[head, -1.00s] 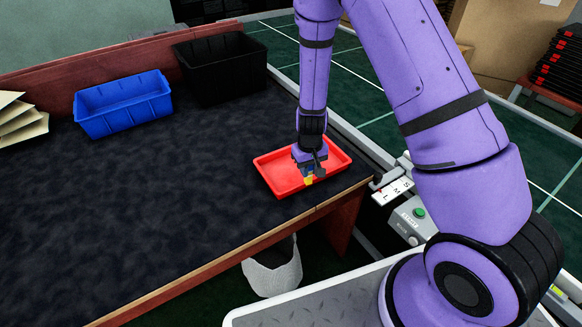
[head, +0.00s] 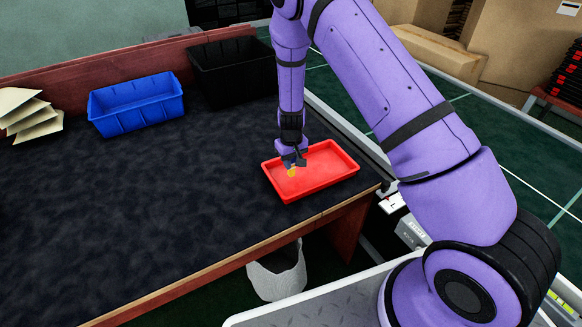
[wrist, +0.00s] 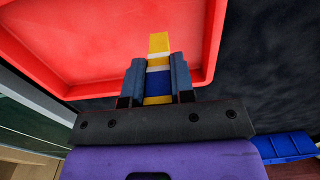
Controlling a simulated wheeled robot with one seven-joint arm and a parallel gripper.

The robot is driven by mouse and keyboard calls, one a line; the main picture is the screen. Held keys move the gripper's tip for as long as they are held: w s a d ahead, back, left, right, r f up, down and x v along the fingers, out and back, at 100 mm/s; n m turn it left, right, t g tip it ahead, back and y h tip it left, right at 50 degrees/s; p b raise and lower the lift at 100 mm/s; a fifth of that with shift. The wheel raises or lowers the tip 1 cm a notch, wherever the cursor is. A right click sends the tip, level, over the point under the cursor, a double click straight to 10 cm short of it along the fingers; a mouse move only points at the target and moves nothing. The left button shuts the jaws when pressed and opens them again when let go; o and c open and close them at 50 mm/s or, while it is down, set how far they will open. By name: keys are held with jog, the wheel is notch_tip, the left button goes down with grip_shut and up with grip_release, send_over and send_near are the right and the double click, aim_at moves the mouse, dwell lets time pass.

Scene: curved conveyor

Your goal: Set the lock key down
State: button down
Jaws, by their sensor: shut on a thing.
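The lock key (wrist: 159,43) shows as a slim piece with yellow, white and blue bands. My gripper (wrist: 158,74) is shut on it, and its yellow end sticks out past the fingertips in the wrist view. In the head view my gripper (head: 292,159) points down over the left part of a red tray (head: 325,186), with the key's yellow tip (head: 292,173) below the fingers. The tray (wrist: 212,45) also fills the upper part of the wrist view. I cannot tell whether the key touches the tray floor.
The red tray sits at the right front corner of a dark-topped table (head: 150,205). A blue bin (head: 137,105) and a black bin (head: 232,68) stand at the back, with cardboard pieces (head: 30,115) at the left. The middle of the table is clear.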

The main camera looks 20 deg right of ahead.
jog(key=shift+w+d+f, duration=0.1)
jog(key=shift+w, duration=0.45)
jog(key=shift+f, duration=1.7)
jog(key=shift+f, duration=0.1)
jog(key=c, duration=1)
grip_release()
jog(key=shift+o, duration=0.2)
